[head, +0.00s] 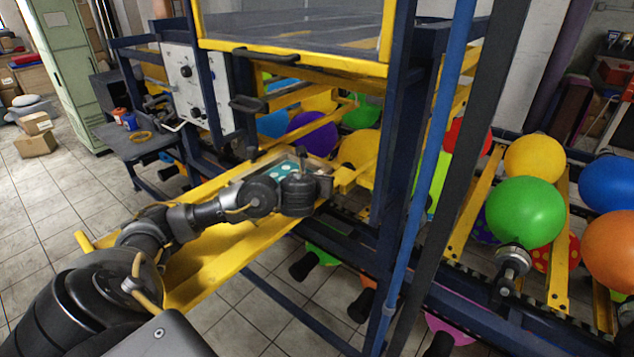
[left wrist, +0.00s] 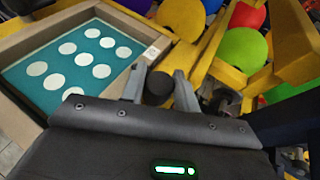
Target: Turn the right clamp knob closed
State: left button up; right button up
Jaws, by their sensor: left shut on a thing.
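In the left wrist view a round black clamp knob (left wrist: 158,86) sits between the two grey fingers of my left gripper (left wrist: 160,92), which is shut on it. The knob is beside the corner of a wooden screen frame (left wrist: 28,40), which holds a teal sheet with several white dots (left wrist: 75,62). In the head view my left gripper (head: 303,178) is at the right end of that frame, and its fingers are mostly hidden by my wrist. The screen's teal sheet (head: 285,169) shows just behind my wrist. My right gripper is in neither view.
A yellow tray rail (head: 215,255) runs under my left arm. Dark blue posts (head: 395,150) of the machine stand close on the right. Several balloons, including a green one (head: 525,212), are on holders at right. A control box (head: 188,82) is at upper left.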

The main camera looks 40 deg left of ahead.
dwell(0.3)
pick_arm(q)
jog(key=o, duration=1)
jog(key=shift+c, duration=0.2)
jog(key=p+v, duration=0.4)
jog(key=v, duration=0.6)
jog(key=shift+s+d, duration=0.3)
jog(key=shift+r, duration=0.1)
